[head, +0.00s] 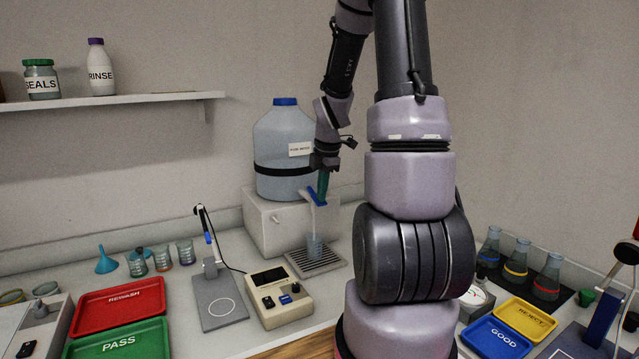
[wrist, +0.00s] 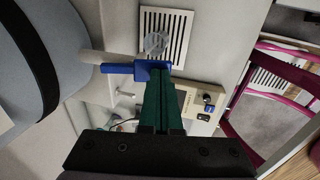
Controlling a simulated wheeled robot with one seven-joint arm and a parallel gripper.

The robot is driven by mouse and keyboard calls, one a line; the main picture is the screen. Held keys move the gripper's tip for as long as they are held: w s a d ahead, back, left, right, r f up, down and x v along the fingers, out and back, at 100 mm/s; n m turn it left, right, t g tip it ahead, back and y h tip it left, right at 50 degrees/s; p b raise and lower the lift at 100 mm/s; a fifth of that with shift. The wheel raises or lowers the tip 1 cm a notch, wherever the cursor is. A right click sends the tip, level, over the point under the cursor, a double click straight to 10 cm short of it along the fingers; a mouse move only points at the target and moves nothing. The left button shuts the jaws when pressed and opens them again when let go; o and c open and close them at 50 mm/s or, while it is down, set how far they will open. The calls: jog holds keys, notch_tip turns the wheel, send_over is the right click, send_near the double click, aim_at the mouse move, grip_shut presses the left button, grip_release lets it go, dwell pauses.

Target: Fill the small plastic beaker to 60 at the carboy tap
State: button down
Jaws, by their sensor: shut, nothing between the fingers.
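The carboy (head: 284,140), pale blue with a blue cap and a black strap, stands on a white block. Its blue tap (head: 316,197) is at the front right and also shows in the wrist view (wrist: 118,69). A small clear beaker (head: 315,247) stands under the tap on the drip grate (head: 328,262); the wrist view shows it too (wrist: 156,43). My gripper (head: 322,190) has its green fingers shut and empty, tips at the tap's blue handle, apparently touching it. A pale strip shows between tap and beaker; I cannot tell if water runs. The beaker's level is unreadable.
A beige instrument (head: 280,298) and a grey stand (head: 217,299) are left of the grate. Red (head: 120,303) and green (head: 117,342) trays lie farther left, below several small beakers and a blue funnel (head: 106,262). Flasks and yellow (head: 524,318) and blue (head: 497,340) trays are at right.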

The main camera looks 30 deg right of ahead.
jog(key=shift+r, duration=0.8)
